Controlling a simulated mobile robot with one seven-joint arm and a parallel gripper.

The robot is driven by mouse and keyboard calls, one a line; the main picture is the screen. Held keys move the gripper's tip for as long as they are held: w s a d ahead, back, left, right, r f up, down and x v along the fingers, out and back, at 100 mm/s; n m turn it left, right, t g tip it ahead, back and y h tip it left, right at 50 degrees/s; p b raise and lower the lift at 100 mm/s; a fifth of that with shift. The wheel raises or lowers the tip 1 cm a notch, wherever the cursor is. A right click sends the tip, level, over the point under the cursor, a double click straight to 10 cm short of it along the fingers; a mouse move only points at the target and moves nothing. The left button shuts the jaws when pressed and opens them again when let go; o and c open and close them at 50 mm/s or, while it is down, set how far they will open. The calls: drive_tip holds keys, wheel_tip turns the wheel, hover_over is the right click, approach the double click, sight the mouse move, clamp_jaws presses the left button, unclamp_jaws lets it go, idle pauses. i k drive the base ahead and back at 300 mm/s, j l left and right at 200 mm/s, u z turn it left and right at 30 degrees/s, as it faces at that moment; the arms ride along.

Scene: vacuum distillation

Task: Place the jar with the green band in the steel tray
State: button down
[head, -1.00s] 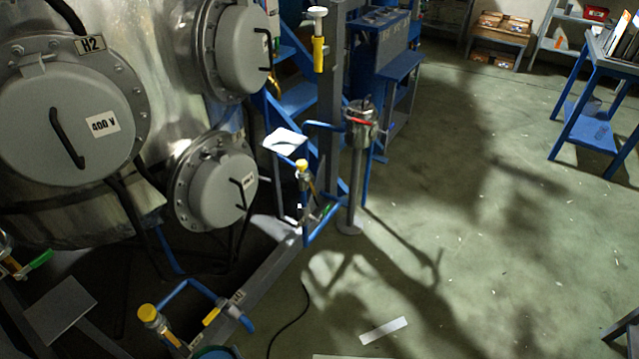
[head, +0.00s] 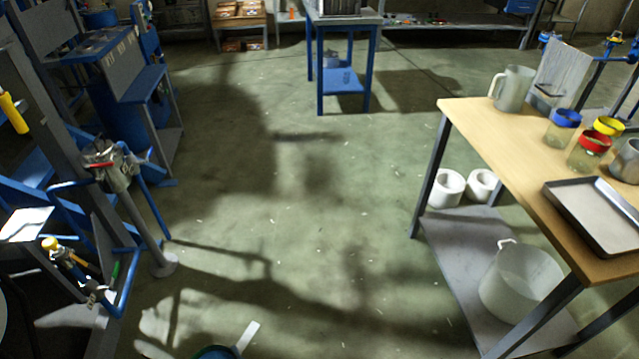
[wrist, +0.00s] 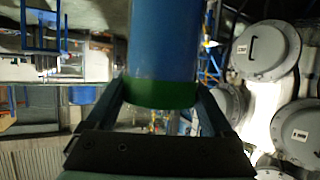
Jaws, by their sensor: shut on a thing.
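In the wrist view my gripper (wrist: 160,110) is shut on the jar with the green band (wrist: 160,94). The fingers lie on either side of the jar; the band shows as a green ring below a blue part. A dark rim with a blue-green edge (head: 217,352) shows at the bottom edge of the head view; it is probably this jar. The steel tray (head: 592,207) lies on the wooden table at the right of the head view, and it looks empty. The tray is far from my gripper.
On the table (head: 490,130) stand a grey pitcher (head: 514,88) and jars with blue (head: 562,130), red (head: 588,152) and yellow (head: 608,127) bands. A white pot (head: 520,283) sits on the lower shelf. Open floor (head: 320,200) lies between the table and the blue-railed frame.

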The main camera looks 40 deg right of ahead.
sight(597, 217)
drive_tip(key=k+l+z, duration=0.15)
drive_tip(key=l+z, duration=0.15)
drive_tip(key=z, duration=0.15)
drive_tip(key=l+z, duration=0.3)
drive_tip(key=z, duration=0.15)
drive_tip(key=k+l+z, duration=0.1)
drive_tip(key=l+z, duration=0.35)
drive_tip(key=j, duration=0.1)
